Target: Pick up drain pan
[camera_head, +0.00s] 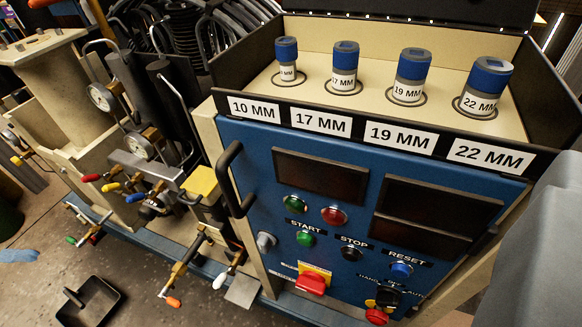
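The drain pan, seemingly the black square tray (92,303), lies on the floor at the bottom left of the view. It has raised walls and a small dark part like a handle at its left side. It stands apart from the machine's blue base edge, and nothing touches it. My gripper's fingers do not show in this view, so I cannot see whether they are open or shut.
A blue control panel (345,240) with buttons fills the middle and right. Above it several blue-topped sockets stand in a labelled tray (310,95). Valves with coloured handles (185,262) stick out near the pan. A plain grey shape (540,235) blocks the right edge. Floor around the pan is open.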

